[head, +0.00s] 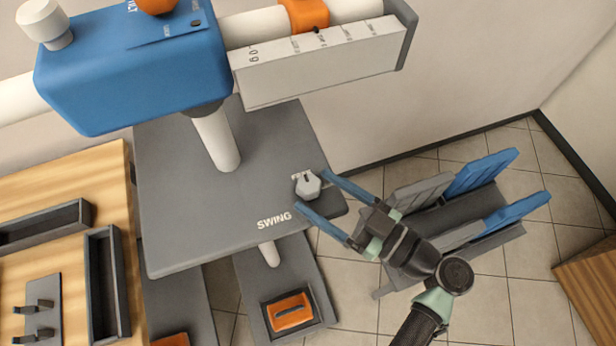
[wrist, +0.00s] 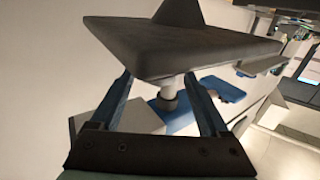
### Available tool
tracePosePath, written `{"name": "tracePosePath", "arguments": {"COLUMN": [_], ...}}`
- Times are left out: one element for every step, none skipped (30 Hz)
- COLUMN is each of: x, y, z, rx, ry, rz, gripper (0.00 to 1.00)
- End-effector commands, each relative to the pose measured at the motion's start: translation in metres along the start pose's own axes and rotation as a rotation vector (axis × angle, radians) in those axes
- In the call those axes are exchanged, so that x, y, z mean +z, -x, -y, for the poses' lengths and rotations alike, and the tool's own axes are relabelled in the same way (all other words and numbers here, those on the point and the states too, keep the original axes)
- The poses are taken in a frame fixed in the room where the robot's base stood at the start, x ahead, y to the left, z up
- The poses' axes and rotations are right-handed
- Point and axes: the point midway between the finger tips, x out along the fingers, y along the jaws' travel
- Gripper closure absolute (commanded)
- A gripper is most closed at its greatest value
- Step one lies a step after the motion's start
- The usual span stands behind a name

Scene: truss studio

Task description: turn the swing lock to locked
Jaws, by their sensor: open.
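The swing lock (head: 307,184) is a small light grey faceted knob with a dark mark on top. It sits at the right edge of the dark grey plate (head: 190,215), beside the white word SWING. My gripper (head: 311,189) is open, its two blue fingers reaching in from the lower right, one on each side of the knob in the picture. I cannot tell whether they touch it. In the wrist view my gripper (wrist: 158,78) shows its fingers apart, with a dark grey slab across their tips. The lock's setting is too small to read.
A blue housing (head: 135,65) and a white scale bar (head: 320,60) stand above the plate on a white post (head: 216,140). A wooden bench with dark trays (head: 105,285) is at left. Grey and blue panels (head: 475,180) stand on the tiled floor at right.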

Motion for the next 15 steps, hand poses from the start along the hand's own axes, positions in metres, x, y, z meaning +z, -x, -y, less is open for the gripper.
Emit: {"name": "tracePosePath", "arguments": {"x": [-0.001,-0.001,-0.001,-0.001,-0.001,-0.001,-0.001,0.000,0.000,0.000,0.000,0.000,0.000,0.000,0.000], "y": [-0.009,-0.013,-0.018,-0.021,-0.023,-0.027,-0.029,-0.030,-0.032,-0.032,-0.033,-0.033,-0.033,-0.033,-0.033], "z": [0.001,0.001,0.001,0.000,0.000,0.000,0.000,0.000,0.000,0.000,0.000,0.000,0.000,0.000,0.000], "rx": [-0.003,-0.003,-0.003,-0.002,-0.001,-0.001,-0.001,-0.001,0.000,0.000,0.000,0.001,0.001,0.001,0.001], "ry": [-0.001,-0.001,-0.001,-0.001,-0.001,-0.001,-0.001,-0.001,0.000,0.000,0.000,0.000,0.000,0.000,0.000], "rz": [0.001,0.001,0.000,0.001,0.001,0.001,0.001,0.001,0.001,0.001,0.001,0.001,0.001,0.001,0.001], "gripper": [0.21,0.21,0.21,0.21,0.21,0.21,0.21,0.21,0.21,0.21,0.21,0.21,0.21,0.21,0.21]}}
